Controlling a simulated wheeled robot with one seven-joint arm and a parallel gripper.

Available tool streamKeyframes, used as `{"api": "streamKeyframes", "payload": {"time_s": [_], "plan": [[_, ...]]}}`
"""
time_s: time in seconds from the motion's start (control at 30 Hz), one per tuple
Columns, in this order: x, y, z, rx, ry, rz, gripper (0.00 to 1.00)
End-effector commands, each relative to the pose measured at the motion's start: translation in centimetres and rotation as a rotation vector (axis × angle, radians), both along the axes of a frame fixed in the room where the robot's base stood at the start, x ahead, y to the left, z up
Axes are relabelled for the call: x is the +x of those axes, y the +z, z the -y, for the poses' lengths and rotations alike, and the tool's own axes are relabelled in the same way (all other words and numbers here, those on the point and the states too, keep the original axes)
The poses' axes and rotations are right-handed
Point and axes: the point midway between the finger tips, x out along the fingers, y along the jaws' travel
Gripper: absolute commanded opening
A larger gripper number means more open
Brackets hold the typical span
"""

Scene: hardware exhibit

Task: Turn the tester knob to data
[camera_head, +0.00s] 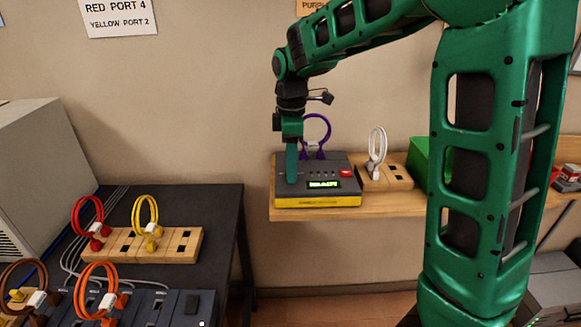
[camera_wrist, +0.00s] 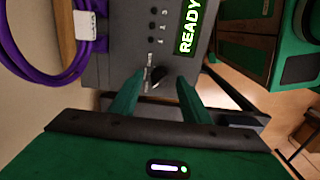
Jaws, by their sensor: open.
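The tester (camera_head: 318,201) is a dark grey box with a yellow front edge and a lit green display reading READY, on the wooden shelf. The display also shows in the wrist view (camera_wrist: 190,28). My gripper (camera_head: 291,181) points down over the left part of the tester. In the wrist view my gripper (camera_wrist: 156,84) is open, with one green finger on each side of the small dark knob (camera_wrist: 156,75). I cannot tell whether the fingers touch the knob. The markings around the knob are too small to read. In the head view the gripper hides the knob.
A purple cable (camera_head: 318,119) loops at the tester's back. A wooden block with a white cable (camera_head: 378,155) and a green box (camera_head: 430,160) stand to the right on the shelf (camera_head: 400,206). The dark table (camera_head: 222,215) at left holds red, yellow and orange cables.

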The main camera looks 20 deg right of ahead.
Motion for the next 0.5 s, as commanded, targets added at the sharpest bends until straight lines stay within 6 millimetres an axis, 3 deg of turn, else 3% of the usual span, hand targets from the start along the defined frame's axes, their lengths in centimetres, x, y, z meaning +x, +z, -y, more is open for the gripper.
{"api": "streamKeyframes", "payload": {"time_s": [0.37,0.4,0.5], "plan": [[0.00,-0.70,-0.02,0.001,0.000,0.001,0.43],[0.00,-0.70,-0.02,0.000,0.000,0.001,0.40],[0.00,-0.69,-0.01,0.000,0.000,0.001,0.16]]}}
